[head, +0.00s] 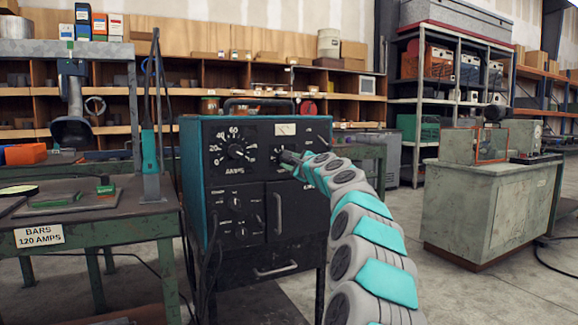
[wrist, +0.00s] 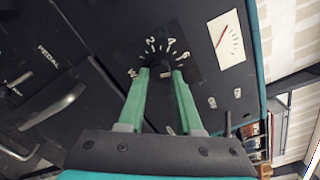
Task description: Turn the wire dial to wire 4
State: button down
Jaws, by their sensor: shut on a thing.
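The wire dial (wrist: 158,55) is a black plate with white figures on the dark front panel of the teal-sided welding machine (head: 188,165). A figure 2 and other tilted figures show around its upper arc in the wrist view. My gripper (wrist: 161,77) has its two green fingers on either side of the dark knob, shut on it. The fingers hide part of the scale, and I cannot tell for sure which number the knob points at.
A small white meter (wrist: 228,38) sits close to the wire dial. Smaller knobs (head: 237,203) and a handle (head: 278,214) are lower on the panel.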

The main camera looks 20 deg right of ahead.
jog(key=n, duration=0.1)
jog(key=n+b, duration=0.1)
jog(key=n, duration=0.1)
jog(key=n+b, duration=0.1)
jog(key=shift+f+n, duration=0.3)
jog(key=shift+n, duration=0.1)
jog(key=n+b, duration=0.3)
jog(key=n, duration=0.1)
jog(key=shift+n, duration=0.4)
jog(key=shift+r+n+b, duration=0.2)
jog(key=shift+n+b, duration=0.1)
jog(key=shift+n, duration=0.6)
jog(key=c, duration=0.6)
grip_release()
jog(key=shift+r, duration=0.1)
jog(key=shift+s, duration=0.15)
